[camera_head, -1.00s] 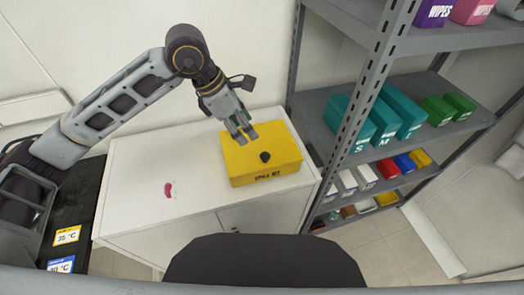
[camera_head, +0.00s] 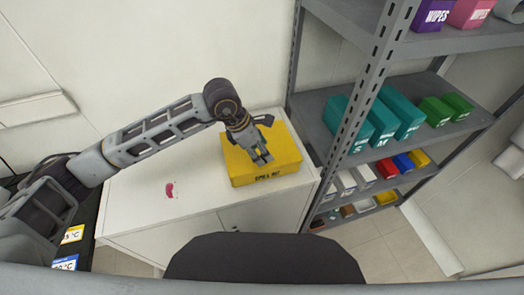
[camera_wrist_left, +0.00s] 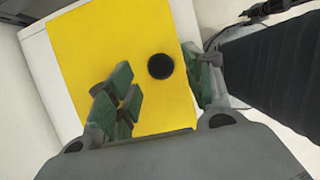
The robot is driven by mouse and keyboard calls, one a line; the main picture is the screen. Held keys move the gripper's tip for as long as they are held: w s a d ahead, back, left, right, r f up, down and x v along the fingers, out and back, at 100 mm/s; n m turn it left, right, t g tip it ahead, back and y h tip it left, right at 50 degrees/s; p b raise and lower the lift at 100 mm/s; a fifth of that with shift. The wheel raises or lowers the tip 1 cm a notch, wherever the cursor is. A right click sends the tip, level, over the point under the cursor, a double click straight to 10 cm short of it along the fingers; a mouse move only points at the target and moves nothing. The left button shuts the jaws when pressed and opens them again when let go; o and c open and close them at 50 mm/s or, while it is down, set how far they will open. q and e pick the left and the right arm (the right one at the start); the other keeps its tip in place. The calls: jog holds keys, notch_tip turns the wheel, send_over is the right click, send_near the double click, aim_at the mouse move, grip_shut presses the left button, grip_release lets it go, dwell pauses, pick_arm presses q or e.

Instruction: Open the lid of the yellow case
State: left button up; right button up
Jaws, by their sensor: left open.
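The yellow case (camera_head: 240,172) sits on the white cabinet's top, its lid shut, with "SPILL KIT" lettering on its front. In the left wrist view the yellow lid (camera_wrist_left: 95,50) shows a round black knob (camera_wrist_left: 160,66). My left gripper (camera_head: 262,160) is over the front part of the lid and hides the knob in the head view. In the left wrist view its green-padded fingers (camera_wrist_left: 160,95) are open, with the knob showing between and a little beyond them. I cannot tell whether they touch the lid. My right gripper is not in view.
The white cabinet (camera_head: 135,205) has free room left of the case, apart from a small red item (camera_head: 170,189). A grey metal shelf rack (camera_head: 368,85) with teal, green and other boxes stands close on the right. A wall is behind.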

pick_arm(q)
jog(key=shift+x, duration=0.9)
jog(key=shift+c, duration=0.2)
grip_shut()
jog(key=shift+r, duration=0.1)
